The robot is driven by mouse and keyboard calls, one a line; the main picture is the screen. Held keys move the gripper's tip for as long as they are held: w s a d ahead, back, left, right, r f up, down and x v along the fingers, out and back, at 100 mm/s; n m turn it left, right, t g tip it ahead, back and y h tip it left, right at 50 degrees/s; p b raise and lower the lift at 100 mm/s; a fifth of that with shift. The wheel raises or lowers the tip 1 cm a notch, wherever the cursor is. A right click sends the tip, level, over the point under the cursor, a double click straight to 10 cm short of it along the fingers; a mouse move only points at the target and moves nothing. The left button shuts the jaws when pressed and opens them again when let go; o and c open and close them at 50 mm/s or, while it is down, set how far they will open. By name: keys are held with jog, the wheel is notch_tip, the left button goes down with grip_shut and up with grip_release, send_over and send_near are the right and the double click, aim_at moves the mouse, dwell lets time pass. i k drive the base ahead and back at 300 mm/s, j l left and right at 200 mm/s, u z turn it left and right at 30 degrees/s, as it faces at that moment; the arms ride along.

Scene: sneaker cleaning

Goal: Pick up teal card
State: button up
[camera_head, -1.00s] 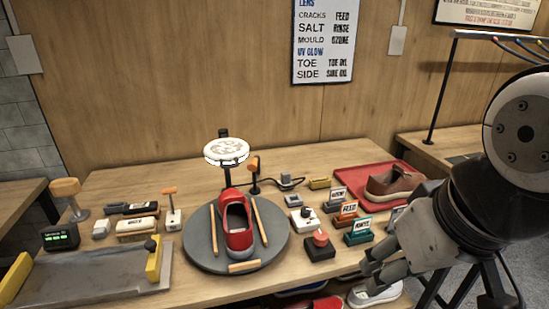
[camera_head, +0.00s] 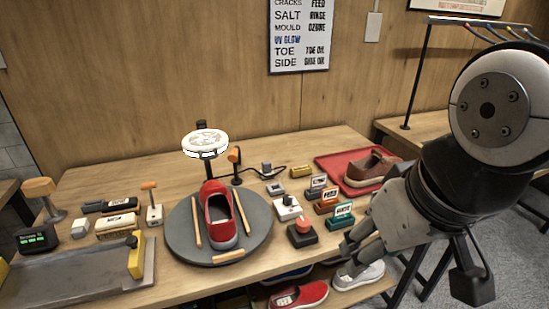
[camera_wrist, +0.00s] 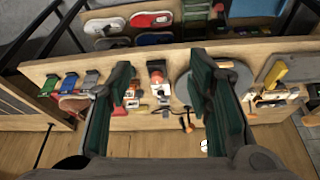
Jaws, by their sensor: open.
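The teal card (camera_head: 342,210) stands upright with a white label in a small holder, at the front of a row of cards on the right of the workbench. An orange card (camera_head: 327,196) and a grey card (camera_head: 316,183) stand behind it. My gripper (camera_head: 347,262) is near the bench's front edge, in front of the teal card and apart from it. In the wrist view its fingers (camera_wrist: 158,62) are wide apart with nothing held between them. I cannot make out the teal card there for sure; a finger may hide it.
A red button (camera_head: 302,230) sits left of the teal card, near the turntable (camera_head: 257,238) with a red shoe (camera_head: 219,212). A red tray (camera_head: 332,166) with a brown shoe (camera_head: 370,164) is behind right. Shoes lie on a shelf below the bench (camera_head: 285,258).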

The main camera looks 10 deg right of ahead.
aim_at(341, 211)
jog(key=i+l, duration=0.1)
jog(key=l, duration=0.35)
jog(key=i+l+u, duration=0.1)
jog(key=l, duration=0.3)
jog(key=i+l+u, duration=0.1)
jog(key=l, duration=0.35)
jog(key=i+l, duration=0.15)
jog(key=l, duration=0.3)
jog(key=i+l+u, duration=0.1)
jog(key=l, duration=0.35)
